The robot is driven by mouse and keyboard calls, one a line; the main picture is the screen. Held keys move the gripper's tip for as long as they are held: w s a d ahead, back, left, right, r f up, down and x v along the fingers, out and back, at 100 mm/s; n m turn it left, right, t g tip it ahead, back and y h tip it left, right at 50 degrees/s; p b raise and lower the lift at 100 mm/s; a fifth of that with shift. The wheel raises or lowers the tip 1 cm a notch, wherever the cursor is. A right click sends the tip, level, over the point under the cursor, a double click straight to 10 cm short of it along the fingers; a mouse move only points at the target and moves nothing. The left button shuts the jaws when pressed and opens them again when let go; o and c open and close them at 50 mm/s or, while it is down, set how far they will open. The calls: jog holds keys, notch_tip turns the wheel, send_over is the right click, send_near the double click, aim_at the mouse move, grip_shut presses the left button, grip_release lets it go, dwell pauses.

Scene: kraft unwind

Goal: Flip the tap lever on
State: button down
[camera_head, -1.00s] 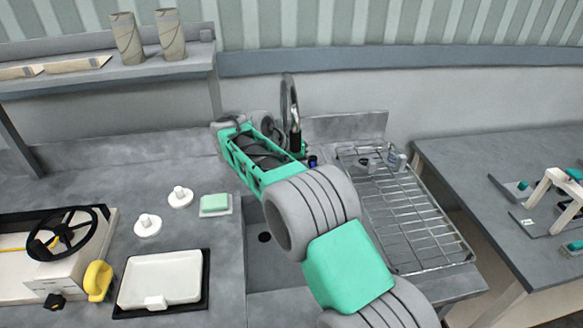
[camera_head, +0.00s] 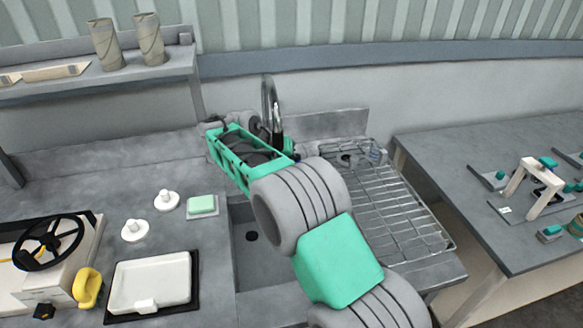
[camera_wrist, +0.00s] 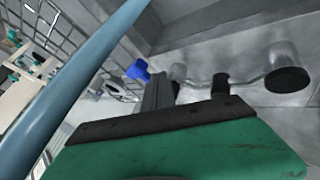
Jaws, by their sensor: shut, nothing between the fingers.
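The tap's curved metal spout (camera_head: 267,98) rises behind the sink (camera_head: 262,262), just past my forearm. In the wrist view a thick blue-grey tube, probably the spout (camera_wrist: 68,85), crosses close to the camera. A small blue piece (camera_wrist: 137,70), which may be the lever's end, shows just beyond my gripper (camera_wrist: 158,88). My gripper is shut and empty, very near the blue piece; I cannot tell whether they touch. Metal fittings (camera_wrist: 284,66) joined by a thin pipe show beyond it. In the head view my arm hides the tap's base and lever.
A wire drying rack (camera_head: 400,210) stands right of the sink. A soap block (camera_head: 202,204), white knobbed pieces (camera_head: 166,200), a white tray (camera_head: 150,282) and a device with a black handwheel (camera_head: 48,240) are on the left counter. Another table (camera_head: 470,165) is at the right.

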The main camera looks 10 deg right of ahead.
jog(key=s+a+r, duration=0.1)
jog(key=s+a, duration=0.5)
jog(key=a, duration=0.6)
jog(key=shift+s+r+b, duration=0.15)
jog(key=shift+b, duration=0.25)
